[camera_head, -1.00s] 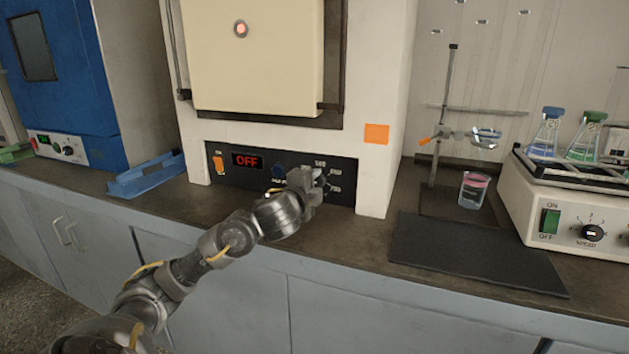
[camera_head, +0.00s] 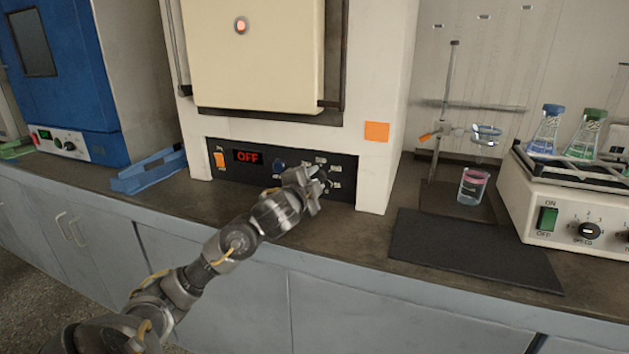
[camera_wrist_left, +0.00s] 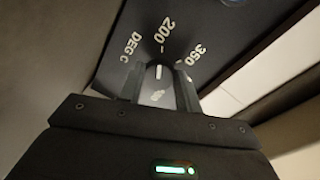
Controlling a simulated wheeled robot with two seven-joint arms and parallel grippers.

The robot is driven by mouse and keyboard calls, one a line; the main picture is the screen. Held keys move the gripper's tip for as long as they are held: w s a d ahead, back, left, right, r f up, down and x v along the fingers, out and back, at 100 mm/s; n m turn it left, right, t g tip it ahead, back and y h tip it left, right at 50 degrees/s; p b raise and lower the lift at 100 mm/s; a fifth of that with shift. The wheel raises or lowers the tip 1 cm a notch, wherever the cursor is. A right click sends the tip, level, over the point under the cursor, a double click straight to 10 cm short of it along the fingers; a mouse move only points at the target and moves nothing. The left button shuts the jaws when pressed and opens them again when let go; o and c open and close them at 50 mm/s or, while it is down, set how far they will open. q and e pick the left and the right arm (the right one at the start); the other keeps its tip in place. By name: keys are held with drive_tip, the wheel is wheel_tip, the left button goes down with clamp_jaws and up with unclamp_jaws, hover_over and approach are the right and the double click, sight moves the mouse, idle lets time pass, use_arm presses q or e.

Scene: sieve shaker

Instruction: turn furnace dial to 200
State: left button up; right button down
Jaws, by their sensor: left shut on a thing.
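The furnace (camera_head: 390,90) stands at the back centre with a black control panel (camera_head: 215,147) below its door. Its red display (camera_head: 247,157) reads OFF. My left gripper (camera_head: 318,187) is at the right part of the panel and covers most of the dial in the head view. In the left wrist view, my left gripper (camera_wrist_left: 160,88) is shut on the furnace dial (camera_wrist_left: 158,74), with one finger on each side. The dial's white pointer line points roughly at the tick by the 200 label (camera_wrist_left: 167,31). The 350 label (camera_wrist_left: 197,54) lies to its right. My right gripper is not in view.
A dark mat (camera_head: 475,250), a beaker (camera_head: 472,187) and a shaker (camera_head: 530,205) with flasks stand to the right. A blue tray (camera_head: 150,172) lies to the left.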

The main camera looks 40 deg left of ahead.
use_arm(q)
drive_tip(key=shift+f, duration=0.1)
drive_tip(key=o, duration=1)
drive_tip(key=shift+s, duration=0.1)
drive_tip(key=p+v, duration=0.1)
drive_tip(key=v, duration=0.7)
drive_tip(key=shift+s+d, duration=0.15)
drive_tip(key=shift+s, duration=0.05)
drive_tip(key=p+v, duration=0.2)
drive_tip(key=p, duration=0.1)
drive_tip(key=shift+s, duration=0.15)
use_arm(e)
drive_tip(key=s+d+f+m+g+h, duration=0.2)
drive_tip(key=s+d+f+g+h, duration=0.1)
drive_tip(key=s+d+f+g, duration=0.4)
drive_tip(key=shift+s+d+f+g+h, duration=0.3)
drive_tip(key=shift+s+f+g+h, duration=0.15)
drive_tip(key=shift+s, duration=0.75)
